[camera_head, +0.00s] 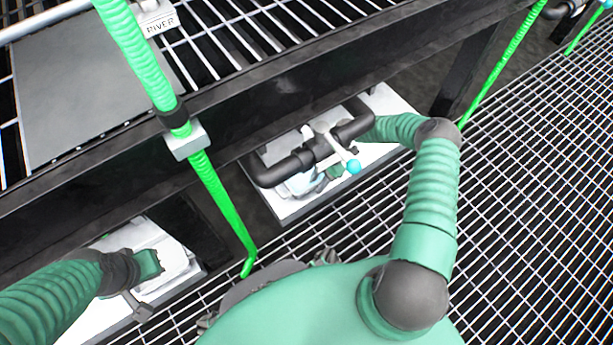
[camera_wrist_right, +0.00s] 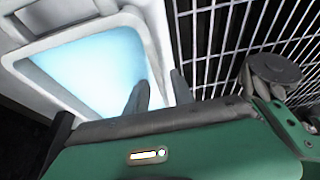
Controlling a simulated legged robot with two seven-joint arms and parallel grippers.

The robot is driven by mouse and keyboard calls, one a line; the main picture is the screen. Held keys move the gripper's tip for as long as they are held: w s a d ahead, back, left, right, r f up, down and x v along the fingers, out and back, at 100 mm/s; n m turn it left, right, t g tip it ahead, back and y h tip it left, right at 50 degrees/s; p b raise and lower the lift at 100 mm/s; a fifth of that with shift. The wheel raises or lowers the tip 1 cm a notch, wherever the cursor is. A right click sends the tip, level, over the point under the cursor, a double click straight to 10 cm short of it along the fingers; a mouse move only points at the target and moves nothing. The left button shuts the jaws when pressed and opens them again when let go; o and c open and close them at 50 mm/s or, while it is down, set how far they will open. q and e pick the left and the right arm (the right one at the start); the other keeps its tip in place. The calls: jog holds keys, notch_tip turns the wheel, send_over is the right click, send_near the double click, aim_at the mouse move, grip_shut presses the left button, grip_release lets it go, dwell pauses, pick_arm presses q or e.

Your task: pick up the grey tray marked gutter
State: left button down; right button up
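In the right wrist view a pale grey-white tray (camera_wrist_right: 40,72) with a light blue inside fills the upper left. My right gripper (camera_wrist_right: 160,92) is at its near rim, one dark finger over the inside and one outside the rim. Whether the fingers press on the rim cannot be told. In the head view this gripper (camera_head: 322,182) is under the black pipe and mostly hidden. My left gripper (camera_head: 147,268) is at the lower left, beside a white surface (camera_head: 178,262); its fingers are unclear. No gutter marking is readable.
A black shelf beam (camera_head: 230,112) runs across, with a RIVER label (camera_head: 160,24) above. Grated floor (camera_head: 530,200) lies open at right.

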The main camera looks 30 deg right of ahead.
jog(key=shift+r, duration=0.15)
grip_shut()
dwell(1.2)
